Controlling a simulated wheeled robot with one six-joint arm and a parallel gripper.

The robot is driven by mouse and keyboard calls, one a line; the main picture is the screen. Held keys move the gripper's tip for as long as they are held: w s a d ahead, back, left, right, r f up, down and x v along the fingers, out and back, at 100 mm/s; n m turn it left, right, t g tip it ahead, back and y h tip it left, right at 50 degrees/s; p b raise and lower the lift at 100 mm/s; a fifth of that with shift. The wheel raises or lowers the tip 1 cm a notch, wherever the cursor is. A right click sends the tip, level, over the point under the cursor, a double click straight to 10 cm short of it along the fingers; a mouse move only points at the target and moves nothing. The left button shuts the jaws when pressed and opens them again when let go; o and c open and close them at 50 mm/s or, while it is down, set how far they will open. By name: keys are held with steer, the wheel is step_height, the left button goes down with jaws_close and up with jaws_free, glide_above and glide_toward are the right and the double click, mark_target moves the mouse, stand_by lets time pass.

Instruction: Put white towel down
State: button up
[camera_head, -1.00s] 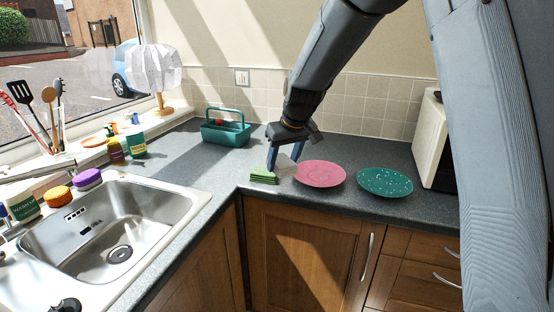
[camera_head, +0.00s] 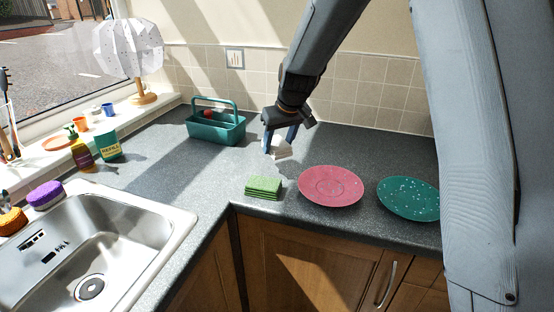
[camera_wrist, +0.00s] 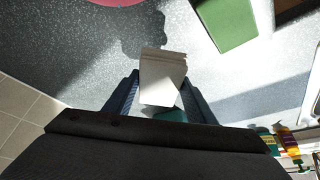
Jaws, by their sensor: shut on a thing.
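My gripper (camera_head: 279,143) is shut on the white towel (camera_head: 282,152), a small folded white block. In the head view it hangs over the dark worktop, behind the green folded cloth stack (camera_head: 263,187) and right of the teal caddy. In the wrist view the towel (camera_wrist: 163,78) sits between the two blue fingers (camera_wrist: 160,97), with layered edges at its far end. A shadow lies on the worktop near it in the wrist view, and the towel looks held above the surface. The height of the gap is hard to tell.
A pink plate (camera_head: 331,186) and a speckled teal plate (camera_head: 409,198) lie to the right. A teal caddy (camera_head: 216,128) stands at the back left. The sink (camera_head: 95,250) is at the front left. Bare worktop (camera_head: 190,165) lies between caddy and sink.

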mark_target(277, 167)
steer(key=shift+d+f+p, duration=0.1)
steer(key=shift+f+p, duration=0.55)
steer(key=shift+f, duration=2.5)
steer(key=shift+f, duration=0.2)
steer(key=o, duration=0.9)
steer(key=shift+o, duration=0.2)
steer(key=shift+r, duration=0.15)
